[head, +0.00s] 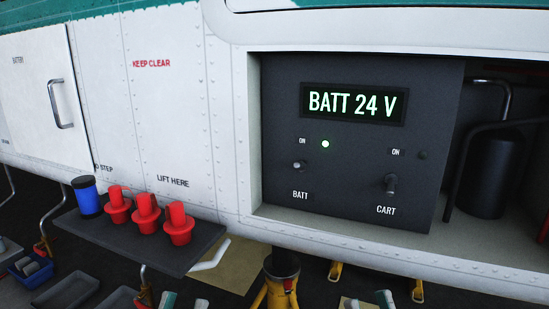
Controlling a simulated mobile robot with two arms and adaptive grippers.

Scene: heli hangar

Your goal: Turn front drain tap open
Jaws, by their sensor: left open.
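I cannot make out for sure which part is the front drain tap. A thin grey pipe with a small red part (144,293) hangs below the dark shelf. A similar pipe with a red part (42,246) hangs further left. My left gripper (184,302) shows only its fingertips at the bottom edge; they are apart, with nothing seen between them. It is to the right of the nearer pipe. My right gripper (367,301) also shows only its tips at the bottom edge, apart and apparently empty.
A dark shelf (200,248) holds a blue can (87,198) and three red plugs (145,213). The white fuselage (180,120) has a recessed battery panel (350,215) reading "BATT 24 V". A yellow jack (281,285) stands below. Trays (66,291) lie at lower left.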

